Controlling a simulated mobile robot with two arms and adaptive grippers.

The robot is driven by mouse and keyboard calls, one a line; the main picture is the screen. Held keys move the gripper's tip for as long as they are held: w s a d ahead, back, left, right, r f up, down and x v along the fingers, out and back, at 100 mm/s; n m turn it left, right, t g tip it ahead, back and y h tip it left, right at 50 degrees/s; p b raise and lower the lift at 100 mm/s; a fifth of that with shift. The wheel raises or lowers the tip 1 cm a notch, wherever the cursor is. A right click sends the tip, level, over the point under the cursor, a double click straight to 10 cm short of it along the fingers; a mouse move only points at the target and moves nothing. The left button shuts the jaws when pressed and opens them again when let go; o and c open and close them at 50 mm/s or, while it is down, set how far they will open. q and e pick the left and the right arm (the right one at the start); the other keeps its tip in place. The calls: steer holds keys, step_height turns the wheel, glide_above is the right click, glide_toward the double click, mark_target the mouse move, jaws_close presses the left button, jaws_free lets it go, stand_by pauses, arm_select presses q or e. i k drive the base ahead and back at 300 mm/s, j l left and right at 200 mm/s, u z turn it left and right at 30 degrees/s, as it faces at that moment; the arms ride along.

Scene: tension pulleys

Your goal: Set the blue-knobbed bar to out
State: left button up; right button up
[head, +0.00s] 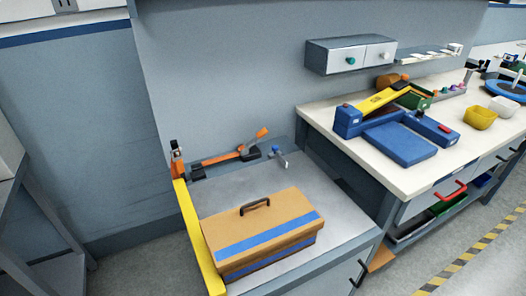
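A small bar with a blue knob (276,150) stands at the back right of the grey metal worktop (245,178). Its short grey stem leans beside the knob; it is too small to tell which position it is set to. Neither of my grippers is in view.
A tan toolbox (258,228) with blue stripes and a dark handle fills the worktop's front. An orange-handled lever (235,154) lies along the back, and a yellow strip (197,238) runs down the left edge. To the right, a white bench (425,182) carries a blue device (400,142).

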mark_target(277, 153)
steer(key=l+u, duration=0.3)
steer(key=u, duration=0.2)
steer(key=l+u, duration=0.45)
steer(key=j, duration=0.1)
